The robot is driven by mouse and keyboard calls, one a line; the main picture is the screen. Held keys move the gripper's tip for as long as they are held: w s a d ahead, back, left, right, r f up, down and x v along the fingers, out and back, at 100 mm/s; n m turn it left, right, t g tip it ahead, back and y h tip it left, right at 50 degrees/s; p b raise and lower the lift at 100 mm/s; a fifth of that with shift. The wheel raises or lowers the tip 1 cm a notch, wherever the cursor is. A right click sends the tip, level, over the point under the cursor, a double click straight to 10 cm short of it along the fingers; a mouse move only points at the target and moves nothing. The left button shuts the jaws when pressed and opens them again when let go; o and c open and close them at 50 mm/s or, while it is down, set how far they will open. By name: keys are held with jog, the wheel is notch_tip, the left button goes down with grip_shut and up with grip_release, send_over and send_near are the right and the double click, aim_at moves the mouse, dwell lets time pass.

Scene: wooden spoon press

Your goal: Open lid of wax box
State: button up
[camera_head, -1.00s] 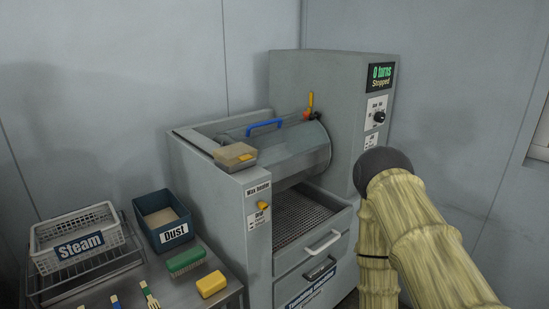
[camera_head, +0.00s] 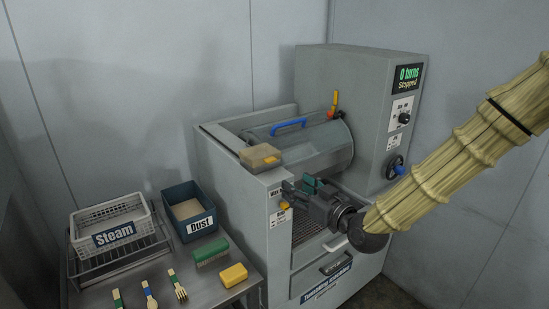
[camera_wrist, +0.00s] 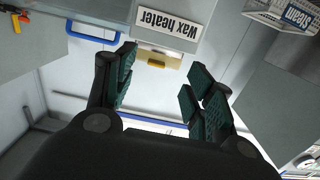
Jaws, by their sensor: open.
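The wax box (camera_head: 260,156) is a small tan box with a yellow patch, on the front corner of the grey machine's top. Its lid appears closed. My gripper (camera_head: 297,187) is open, with dark green finger pads, in front of the machine, just below and right of the box. In the wrist view my open gripper (camera_wrist: 160,72) faces the "Wax heater" label (camera_wrist: 166,26) and a yellow switch (camera_wrist: 157,62), with nothing held between the fingers. I cannot make out the box in the wrist view.
The machine's drum has a blue handle (camera_head: 289,124) and an orange lever (camera_head: 335,101). A steel table at left holds the Steam basket (camera_head: 112,225), the Dust bin (camera_head: 190,210), a green brush (camera_head: 211,251), a yellow block (camera_head: 233,275) and wooden cutlery. Open air lies above the box.

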aim_at(272, 161)
jog(key=shift+y, duration=0.3)
jog(key=w+a+r+p, duration=0.1)
jog(key=w+a, duration=0.1)
jog(key=w, duration=0.1)
jog(key=w+a+r+p, duration=0.1)
jog(key=w+a, duration=0.1)
jog(key=w, duration=0.1)
jog(key=w+a+p, duration=0.2)
jog(key=w, duration=0.1)
jog(key=shift+a+r, duration=0.3)
jog(key=shift+r, duration=0.1)
grip_shut()
